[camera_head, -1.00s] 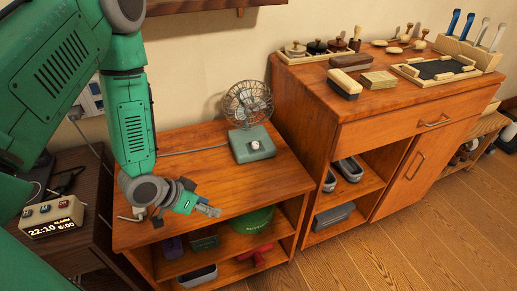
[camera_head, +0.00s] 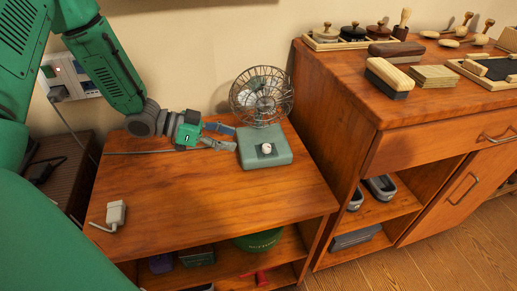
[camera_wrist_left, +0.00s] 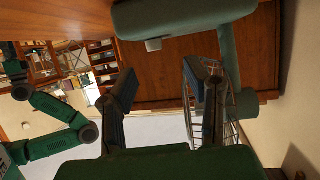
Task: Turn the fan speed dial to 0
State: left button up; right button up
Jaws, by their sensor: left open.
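The fan (camera_head: 262,95) has a round wire cage on a grey-green base (camera_head: 265,158) and stands at the back right of the small wooden table. Its white speed dial (camera_head: 266,149) is on the base's upper face; the marks around it are too small to read. My left gripper (camera_head: 228,137) is open, just left of the base, with its fingers pointing toward it. In the left wrist view the two dark fingers (camera_wrist_left: 162,92) are spread with nothing held between them. The fan base (camera_wrist_left: 185,17) and the pale dial (camera_wrist_left: 153,45) show beyond the fingers. My right gripper is not in view.
The table (camera_head: 200,205) is mostly bare in front. A white plug (camera_head: 116,214) lies at its left edge, and a cord runs behind my left wrist. A taller wooden cabinet (camera_head: 330,105) with brushes stands close on the fan's right.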

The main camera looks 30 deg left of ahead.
aim_at(267, 146)
pick_arm(q)
jog(key=w+d, duration=0.1)
jog(key=d, duration=0.1)
jog(key=w+d+f+b, duration=0.1)
jog(key=d, duration=0.2)
jog(key=w+d+f+b, duration=0.1)
jog(key=w+d, duration=0.1)
jog(key=shift+d, duration=0.25)
jog(key=shift+w+d+f+b, duration=0.1)
jog(key=shift+w+f+b, duration=0.05)
jog(key=shift+w+b, duration=0.2)
jog(key=shift+w+f, duration=0.2)
jog(key=shift+a+f, duration=0.2)
jog(key=shift+a, duration=0.4)
jog(key=shift+d+r, duration=0.1)
jog(key=shift+d, duration=0.2)
jog(key=shift+w+d+r, duration=0.1)
jog(key=shift+d+r, duration=0.05)
jog(key=shift+d, duration=0.3)
grip_shut()
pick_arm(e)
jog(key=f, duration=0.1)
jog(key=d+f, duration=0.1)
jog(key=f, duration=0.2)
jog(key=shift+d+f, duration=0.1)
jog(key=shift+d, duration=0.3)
